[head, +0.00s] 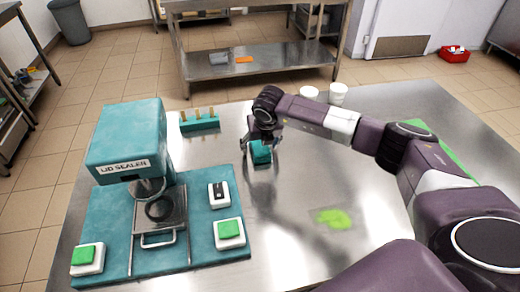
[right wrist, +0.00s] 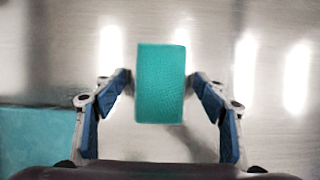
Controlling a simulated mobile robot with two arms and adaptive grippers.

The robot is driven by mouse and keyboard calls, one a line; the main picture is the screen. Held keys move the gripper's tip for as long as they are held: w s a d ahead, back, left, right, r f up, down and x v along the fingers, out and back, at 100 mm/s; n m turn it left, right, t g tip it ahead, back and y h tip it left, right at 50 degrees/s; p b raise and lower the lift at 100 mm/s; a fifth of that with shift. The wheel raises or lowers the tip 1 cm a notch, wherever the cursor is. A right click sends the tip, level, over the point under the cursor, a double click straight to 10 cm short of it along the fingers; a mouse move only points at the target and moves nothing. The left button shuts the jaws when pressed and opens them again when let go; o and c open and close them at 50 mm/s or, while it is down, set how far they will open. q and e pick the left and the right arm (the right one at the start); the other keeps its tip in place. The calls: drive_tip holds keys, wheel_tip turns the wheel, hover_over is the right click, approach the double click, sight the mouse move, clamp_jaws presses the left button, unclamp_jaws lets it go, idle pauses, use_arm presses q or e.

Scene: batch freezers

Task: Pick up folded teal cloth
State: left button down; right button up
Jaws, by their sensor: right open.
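The folded teal cloth (head: 261,153) is a small block-like bundle on the steel table, right of the lid sealer's base. In the right wrist view the cloth (right wrist: 160,84) is upright in the picture, centred between the fingers. My right gripper (head: 262,138) is over the cloth and open. In the right wrist view its two blue-padded fingertips (right wrist: 160,79) are on either side of the cloth, very close to its edges; I cannot tell whether they touch it. My left gripper is not in view.
The teal lid sealer (head: 125,140) stands at the left on its teal base (head: 105,225). A teal holder with wooden sticks (head: 199,123) is behind it. White cups (head: 338,94) stand at the table's back edge. A green patch (head: 333,218) lies on the table, with bare steel around it.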

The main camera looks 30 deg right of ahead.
sight(260, 145)
drive_tip(key=shift+f, duration=0.15)
drive_tip(key=shift+c, duration=0.3)
drive_tip(key=c, duration=1.2)
drive_tip(key=shift+r+p, duration=0.3)
drive_tip(key=shift+r, duration=0.1)
wheel_tip(260, 145, up, 20)
drive_tip(key=b, duration=0.3)
drive_tip(key=shift+f, duration=0.1)
